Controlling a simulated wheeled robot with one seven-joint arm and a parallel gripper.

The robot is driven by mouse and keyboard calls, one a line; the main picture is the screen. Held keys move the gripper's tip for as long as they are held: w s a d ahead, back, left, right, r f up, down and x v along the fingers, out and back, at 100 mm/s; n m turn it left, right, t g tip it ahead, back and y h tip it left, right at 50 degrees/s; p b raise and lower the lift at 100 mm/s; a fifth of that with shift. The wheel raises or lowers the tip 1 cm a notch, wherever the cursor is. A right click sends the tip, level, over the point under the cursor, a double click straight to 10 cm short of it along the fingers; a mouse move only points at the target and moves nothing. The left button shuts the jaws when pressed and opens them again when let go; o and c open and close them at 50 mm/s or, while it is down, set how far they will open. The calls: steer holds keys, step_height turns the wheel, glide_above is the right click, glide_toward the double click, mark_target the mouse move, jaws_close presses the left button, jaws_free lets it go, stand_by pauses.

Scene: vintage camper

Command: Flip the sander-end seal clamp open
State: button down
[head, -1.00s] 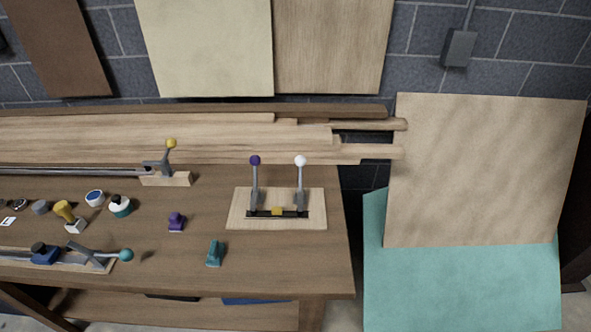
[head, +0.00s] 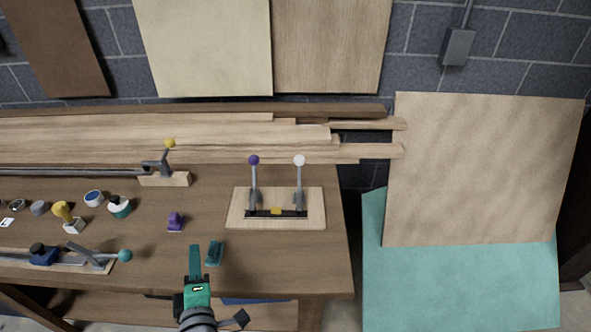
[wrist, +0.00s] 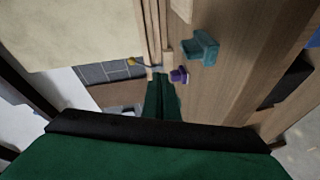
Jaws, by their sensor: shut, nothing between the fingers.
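Several lever clamps stand on the workbench; I cannot tell from any marking which is the sander-end one. Two upright levers, one with a purple ball (head: 254,160) and one with a white ball (head: 299,160), share a light wooden board (head: 235,217) at the right. A lever with a yellow ball (head: 169,143) stands on a block at the back. A low lever with a teal ball (head: 124,255) lies at the front left. My green gripper (head: 194,248) is shut and empty over the bench's front edge, left of a small teal block (head: 214,253). It also shows in the wrist view (wrist: 162,84).
A small purple piece (head: 176,222) stands behind my gripper. A yellow-topped stamp-like piece (head: 63,212), a green-and-white round piece (head: 119,206) and other small items lie at the left. Long boards (head: 150,133) line the back. Bare bench lies between the purple piece and the wooden board.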

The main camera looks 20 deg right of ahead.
steer(key=w+d+r+m+g+h, duration=0.1)
steer(key=w+d+r+h, duration=0.1)
steer(key=d, duration=0.6)
steer(key=w+d+r+g+h, duration=0.1)
steer(key=w+d+r+h, duration=0.1)
steer(key=d, duration=0.6)
steer(key=w+d+r+m+h, duration=0.1)
steer(key=w+d+r+h, duration=0.1)
steer(key=d, duration=0.6)
steer(key=shift+w+r+m+g+h, duration=0.3)
steer(key=shift+r+g+h, duration=0.1)
steer(key=shift+h, duration=0.5)
